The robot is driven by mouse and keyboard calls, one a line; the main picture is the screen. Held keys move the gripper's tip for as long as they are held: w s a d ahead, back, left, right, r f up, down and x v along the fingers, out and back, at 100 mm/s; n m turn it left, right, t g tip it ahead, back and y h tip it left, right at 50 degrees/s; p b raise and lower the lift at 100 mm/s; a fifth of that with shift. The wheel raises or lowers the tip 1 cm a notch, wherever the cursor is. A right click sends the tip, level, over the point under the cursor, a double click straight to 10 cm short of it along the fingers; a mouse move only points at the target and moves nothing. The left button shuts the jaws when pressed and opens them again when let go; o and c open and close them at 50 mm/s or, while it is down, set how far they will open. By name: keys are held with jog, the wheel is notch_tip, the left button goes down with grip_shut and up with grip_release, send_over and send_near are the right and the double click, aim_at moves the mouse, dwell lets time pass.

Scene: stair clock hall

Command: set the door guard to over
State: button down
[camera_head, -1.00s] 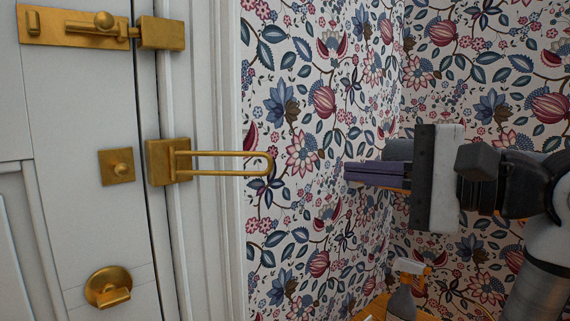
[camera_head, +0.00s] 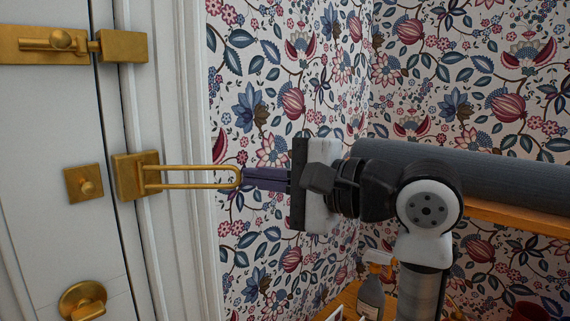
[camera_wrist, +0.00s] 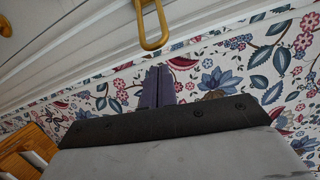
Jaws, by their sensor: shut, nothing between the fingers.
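The brass door guard has a U-shaped bar (camera_head: 190,186) hinged on a square plate (camera_head: 127,176) on the white door frame. The bar sticks out to the right, away from the door. The guard's square catch with a knob (camera_head: 86,184) is on the door (camera_head: 45,140), left of the plate. My gripper (camera_head: 247,178) is shut and empty, with its purple fingertips at the looped end of the bar; I cannot tell whether they touch. In the wrist view the loop end (camera_wrist: 154,38) is beyond the shut fingers (camera_wrist: 156,72), with a gap between them in the picture.
A brass slide bolt (camera_head: 62,44) is above the guard and a brass turn latch (camera_head: 84,302) below it. Floral wallpaper (camera_head: 260,80) covers the wall behind. A spray bottle (camera_head: 371,296) stands on a wooden surface at lower right.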

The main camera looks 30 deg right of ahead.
jog(key=shift+s+a+r, duration=0.15)
jog(key=shift+s+a, duration=0.45)
jog(key=shift+s, duration=0.2)
